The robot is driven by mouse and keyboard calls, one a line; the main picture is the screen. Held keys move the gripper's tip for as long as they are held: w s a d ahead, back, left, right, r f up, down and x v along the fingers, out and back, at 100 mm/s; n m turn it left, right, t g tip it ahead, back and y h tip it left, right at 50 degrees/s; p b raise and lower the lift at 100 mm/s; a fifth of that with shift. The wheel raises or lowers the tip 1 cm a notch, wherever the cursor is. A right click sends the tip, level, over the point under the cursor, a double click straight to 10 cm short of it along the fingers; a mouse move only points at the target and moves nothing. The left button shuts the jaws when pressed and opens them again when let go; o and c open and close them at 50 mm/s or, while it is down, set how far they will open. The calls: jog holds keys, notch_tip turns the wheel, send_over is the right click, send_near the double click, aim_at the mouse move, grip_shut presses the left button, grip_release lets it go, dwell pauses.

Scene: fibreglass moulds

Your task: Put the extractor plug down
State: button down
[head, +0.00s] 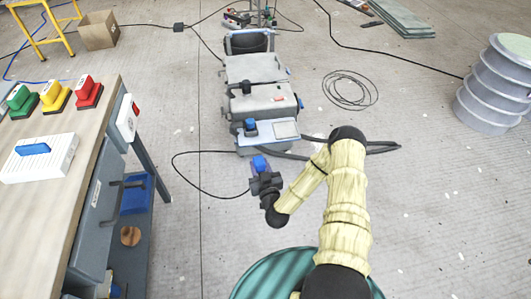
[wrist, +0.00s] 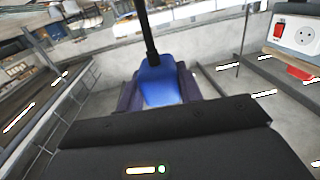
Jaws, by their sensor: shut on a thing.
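The extractor plug (head: 260,162) is blue and sits between the fingers of my gripper (head: 262,173), above the floor in front of the extractor. In the wrist view the blue plug (wrist: 158,88) fills the gap between the dark fingertips of my gripper (wrist: 160,95), with its black cable rising from its far end. My gripper is shut on it. The grey extractor (head: 262,105) stands on the floor just beyond. A black cable loops on the floor between the extractor and my gripper.
The workbench (head: 85,165) on the left carries green, yellow and red blocks and a white case (head: 40,160) with a blue handle. A socket box (head: 127,118) with a red switch is on its side, also in the wrist view (wrist: 295,33). The floor right of the extractor is mostly clear.

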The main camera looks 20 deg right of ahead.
jog(key=s+r+p, duration=0.3)
jog(key=r+p, duration=0.3)
jog(key=p, duration=0.1)
jog(key=s+r+p, duration=0.4)
jog(key=r+p, duration=0.3)
jog(key=shift+s+r, duration=0.2)
jog(key=shift+s, duration=0.05)
jog(key=shift+a, duration=0.1)
